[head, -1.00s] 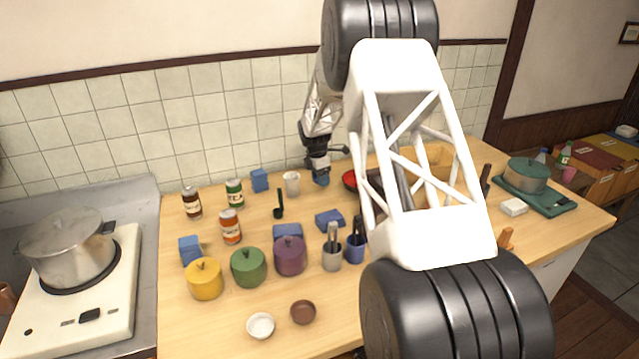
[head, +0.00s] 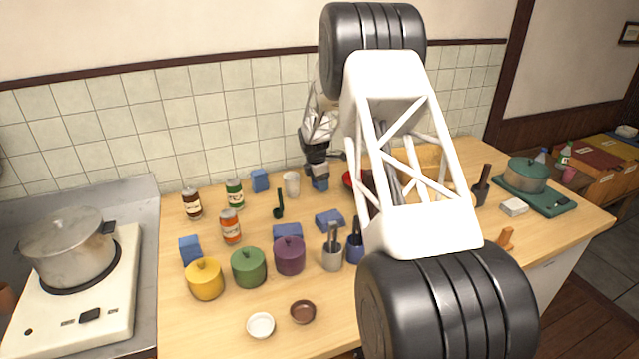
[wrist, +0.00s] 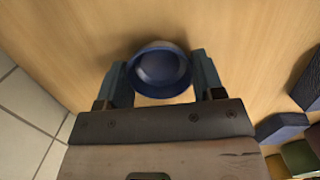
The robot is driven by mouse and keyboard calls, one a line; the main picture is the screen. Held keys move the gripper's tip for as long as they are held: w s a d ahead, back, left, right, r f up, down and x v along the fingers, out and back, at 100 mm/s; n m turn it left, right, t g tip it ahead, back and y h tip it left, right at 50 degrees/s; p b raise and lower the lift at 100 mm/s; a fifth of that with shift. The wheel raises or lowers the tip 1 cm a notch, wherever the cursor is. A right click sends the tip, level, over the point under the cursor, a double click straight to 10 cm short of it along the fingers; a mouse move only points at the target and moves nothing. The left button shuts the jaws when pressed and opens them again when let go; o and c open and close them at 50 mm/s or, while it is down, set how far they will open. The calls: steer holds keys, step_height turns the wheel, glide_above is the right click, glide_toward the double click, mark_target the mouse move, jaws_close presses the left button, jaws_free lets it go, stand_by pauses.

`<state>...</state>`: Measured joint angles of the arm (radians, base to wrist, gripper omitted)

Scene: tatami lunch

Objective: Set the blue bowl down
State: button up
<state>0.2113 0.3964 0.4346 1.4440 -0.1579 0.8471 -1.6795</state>
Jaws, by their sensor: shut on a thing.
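The blue bowl (wrist: 160,70) is between the two fingers of my gripper (wrist: 162,82) in the wrist view, its round opening facing the camera. The fingers are shut on its sides. In the head view my gripper (head: 320,184) is at the back of the counter, right of a pale cup, low over the wood. The bowl is mostly hidden there by the gripper. A shadow lies beside the bowl on the wood in the wrist view; whether it touches the counter I cannot tell.
A pale cup (head: 291,184) stands just left of my gripper, and a red bowl (head: 348,179) is close on its right. Blue blocks (head: 329,220), jars and lidded pots stand nearer the front. The tiled wall (head: 240,110) is behind. My arm hides part of the counter's right side.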

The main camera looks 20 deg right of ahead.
steer(key=shift+f, duration=0.35)
steer(key=o, duration=1)
steer(key=shift+r, duration=0.15)
step_height(320, 180, up, 12)
steer(key=a, duration=0.1)
steer(key=shift+a, duration=0.2)
stand_by(0.5)
